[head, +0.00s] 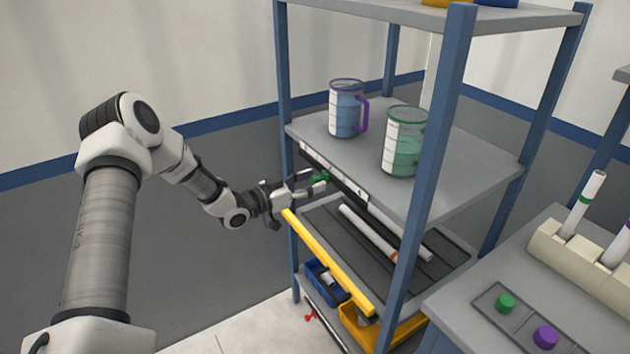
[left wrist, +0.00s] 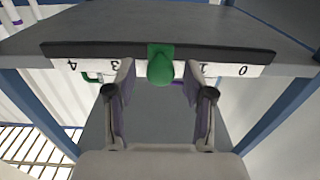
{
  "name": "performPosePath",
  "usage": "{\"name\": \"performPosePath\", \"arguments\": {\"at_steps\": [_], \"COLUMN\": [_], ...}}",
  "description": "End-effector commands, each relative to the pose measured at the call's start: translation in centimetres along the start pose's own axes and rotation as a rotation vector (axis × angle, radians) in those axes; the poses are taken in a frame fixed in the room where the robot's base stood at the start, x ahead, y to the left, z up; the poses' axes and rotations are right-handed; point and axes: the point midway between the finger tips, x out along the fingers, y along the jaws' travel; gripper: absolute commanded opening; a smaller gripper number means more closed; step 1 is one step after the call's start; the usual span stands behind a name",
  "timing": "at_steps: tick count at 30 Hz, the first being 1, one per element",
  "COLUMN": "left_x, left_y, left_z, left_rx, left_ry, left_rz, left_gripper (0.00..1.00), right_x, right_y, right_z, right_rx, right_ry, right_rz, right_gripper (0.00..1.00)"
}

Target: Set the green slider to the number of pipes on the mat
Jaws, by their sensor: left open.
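The green slider (head: 321,176) sits on the black rail with a white number strip (head: 362,197) at the front edge of the middle shelf. In the left wrist view the green slider (left wrist: 160,64) stands between the upside-down 3 and 1 and covers the place between them. My left gripper (left wrist: 158,84) is open, with one finger on each side of the slider; I cannot tell whether they touch it. In the head view my left gripper (head: 312,184) is at the slider. On the lower shelf, a dark ridged mat (head: 335,232) carries two visible white pipes (head: 366,231), (head: 411,243), one with an orange-red band.
Two jugs, purple-rimmed (head: 345,110) and green-rimmed (head: 402,145), stand on the middle shelf. A yellow bar (head: 328,262) fronts the lower shelf, with blue (head: 326,281) and yellow bins below. Blue posts (head: 436,150) frame the rack. A side table (head: 470,285) holds a pipe rack.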

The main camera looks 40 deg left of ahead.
Motion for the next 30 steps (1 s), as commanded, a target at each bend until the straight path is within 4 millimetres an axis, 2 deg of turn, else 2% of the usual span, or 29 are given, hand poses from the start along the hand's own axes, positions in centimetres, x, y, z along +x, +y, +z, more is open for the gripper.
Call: {"name": "performPosePath", "arguments": {"at_steps": [6,10,27,30], "left_x": [-4.3,-5.7,-6.1,-6.2], "left_y": [-0.2,-0.1,0.0,0.2], "left_z": [-0.1,0.1,0.1,1.1], "left_rx": [-0.007,-0.005,-0.002,-0.007], "left_ry": [0.006,0.002,0.000,-0.021], "left_rz": [-0.005,-0.002,0.000,0.005], "left_gripper": [0.53,0.53,0.53,0.53], "right_x": [0.0,0.0,0.0,0.0], "right_y": [0.0,0.0,0.0,0.0], "right_z": [0.0,0.0,0.0,0.0], "right_rx": [0.000,0.000,0.000,0.000], "right_ry": [0.000,0.000,0.000,0.000], "right_rz": [0.000,0.000,0.000,0.000], "right_gripper": [0.00,0.00,0.00,0.00]}}
